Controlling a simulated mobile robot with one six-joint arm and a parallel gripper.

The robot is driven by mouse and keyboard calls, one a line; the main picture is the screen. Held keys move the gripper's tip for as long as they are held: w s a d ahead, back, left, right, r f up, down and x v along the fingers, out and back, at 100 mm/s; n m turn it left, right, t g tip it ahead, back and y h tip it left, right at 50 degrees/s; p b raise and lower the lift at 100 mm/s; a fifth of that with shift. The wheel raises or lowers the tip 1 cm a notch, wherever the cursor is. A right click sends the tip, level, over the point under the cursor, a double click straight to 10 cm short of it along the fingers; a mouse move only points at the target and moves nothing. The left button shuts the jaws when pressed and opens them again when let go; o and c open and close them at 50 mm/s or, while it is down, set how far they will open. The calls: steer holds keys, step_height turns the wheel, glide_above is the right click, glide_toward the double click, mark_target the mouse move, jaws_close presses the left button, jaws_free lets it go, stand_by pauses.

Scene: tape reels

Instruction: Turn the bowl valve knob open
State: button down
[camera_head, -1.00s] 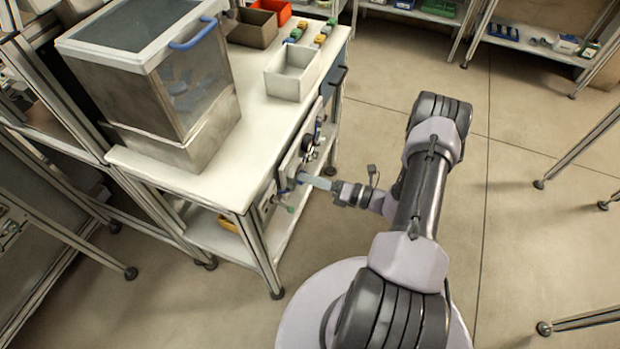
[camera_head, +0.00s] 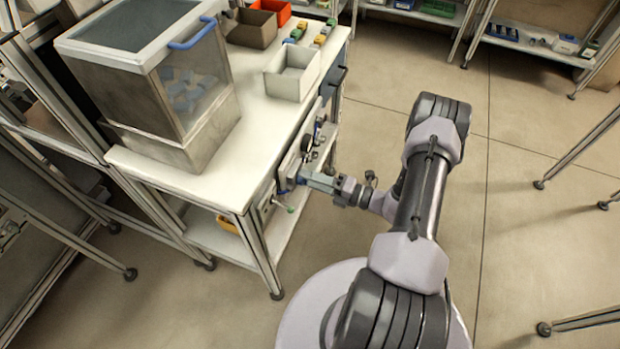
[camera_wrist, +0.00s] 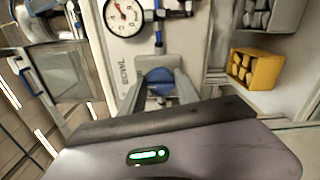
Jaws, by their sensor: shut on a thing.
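The bowl valve knob (camera_wrist: 160,80) is a round blue knob on a pale panel (camera_wrist: 128,52), seen in the wrist view between my fingers. My gripper (camera_wrist: 160,92) is shut on it, with one grey finger at each side of the knob. In the head view my gripper (camera_head: 308,176) reaches the panel on the front side of the bench, and the knob is mostly hidden there by the fingers.
A round gauge (camera_wrist: 123,16) with a red needle and blue-and-black fittings (camera_wrist: 160,18) sit just above the knob. A yellow bin (camera_wrist: 254,69) is to the right. A large lidded container (camera_head: 150,80) and a white bin (camera_head: 291,73) stand on the white bench (camera_head: 235,150).

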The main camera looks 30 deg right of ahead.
steer(key=c, duration=0.9)
jaws_free()
steer(key=shift+s, duration=0.1)
steer(key=p+v, duration=0.2)
steer(key=v, duration=1.5)
steer(key=shift+p, duration=0.3)
steer(key=shift+s+d+f, duration=0.1)
steer(key=shift+d, duration=0.05)
